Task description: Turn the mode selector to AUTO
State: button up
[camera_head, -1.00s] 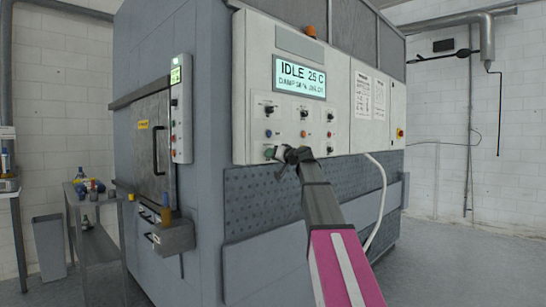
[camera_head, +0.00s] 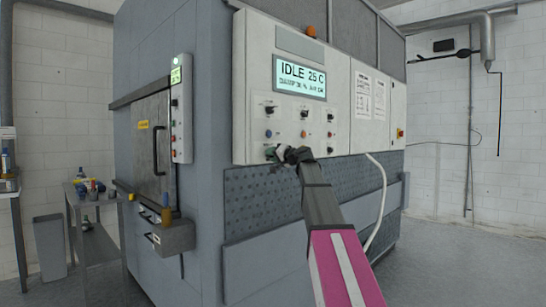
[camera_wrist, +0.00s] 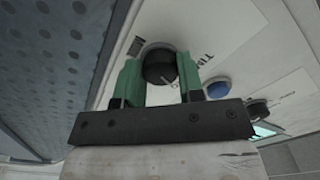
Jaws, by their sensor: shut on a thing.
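In the wrist view, my gripper (camera_wrist: 158,78) has its two green fingers on either side of a round black knob (camera_wrist: 158,66) and is shut on it. The panel lettering beside this knob starts with "TIM"; the rest is hidden or unreadable. In the head view, my gripper (camera_head: 271,153) is at the lower left of the white control panel (camera_head: 342,70), and the gripped knob is mostly hidden. Several other black knobs sit on the panel, such as one at the upper left (camera_head: 269,108). Their labels are too small to read, so I cannot tell which is the mode selector.
The lit display (camera_head: 300,77) reads "IDLE 25 C" above a smaller, unclear line. A blue button (camera_wrist: 218,88) and another black knob (camera_wrist: 258,109) lie near my gripper. A pale hose (camera_head: 381,200) hangs right of my arm. A side table (camera_head: 92,205) stands at left.

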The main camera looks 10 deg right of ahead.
jog(key=o, duration=0.9)
jog(key=v, duration=1.1)
jog(key=shift+r, duration=0.1)
